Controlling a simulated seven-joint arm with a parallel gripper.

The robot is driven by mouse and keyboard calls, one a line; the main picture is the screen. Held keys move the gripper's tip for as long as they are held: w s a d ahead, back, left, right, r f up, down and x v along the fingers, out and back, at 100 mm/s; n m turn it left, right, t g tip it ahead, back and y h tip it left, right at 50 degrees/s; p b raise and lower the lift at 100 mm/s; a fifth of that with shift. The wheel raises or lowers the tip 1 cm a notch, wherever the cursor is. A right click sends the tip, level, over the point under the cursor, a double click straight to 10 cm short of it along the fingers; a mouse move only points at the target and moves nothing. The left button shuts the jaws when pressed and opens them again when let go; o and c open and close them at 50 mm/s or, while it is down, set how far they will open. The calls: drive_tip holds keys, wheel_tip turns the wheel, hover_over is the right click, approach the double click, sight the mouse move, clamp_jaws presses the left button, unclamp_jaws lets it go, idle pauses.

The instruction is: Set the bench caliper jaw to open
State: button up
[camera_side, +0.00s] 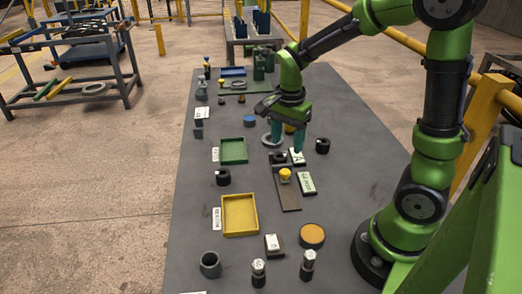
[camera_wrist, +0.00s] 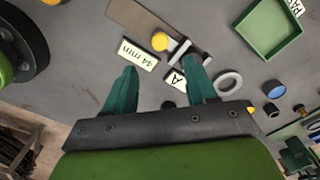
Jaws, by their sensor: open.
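What looks like the bench caliper (camera_side: 288,200) is a brown-grey flat bar on the table with a yellow knob (camera_side: 285,174) and a dark block at its far end. In the wrist view, the bar (camera_wrist: 135,18), the yellow knob (camera_wrist: 159,41) and a grey jaw block (camera_wrist: 181,52) show ahead of my fingers. A label reading 44 mm (camera_wrist: 138,55) and a label reading A (camera_wrist: 175,80) lie beside it. My gripper (camera_side: 288,144), with teal fingers, is open and empty at the caliper's far end; it also shows in the wrist view (camera_wrist: 160,70). The jaw gap is too small to judge.
A green tray (camera_side: 233,163) and a yellow tray (camera_side: 221,232) stand left of the caliper. A grey ring (camera_wrist: 229,83) and a black ring-shaped part (camera_side: 322,145) are close by. An orange-topped disc (camera_side: 312,235) and two dark posts stand nearer the front. The right table strip is clear.

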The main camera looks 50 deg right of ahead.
sight(285, 171)
wheel_tip(285, 171, down, 10)
drive_tip(key=shift+r, duration=0.2)
drive_tip(key=shift+c, duration=0.3)
clamp_jaws()
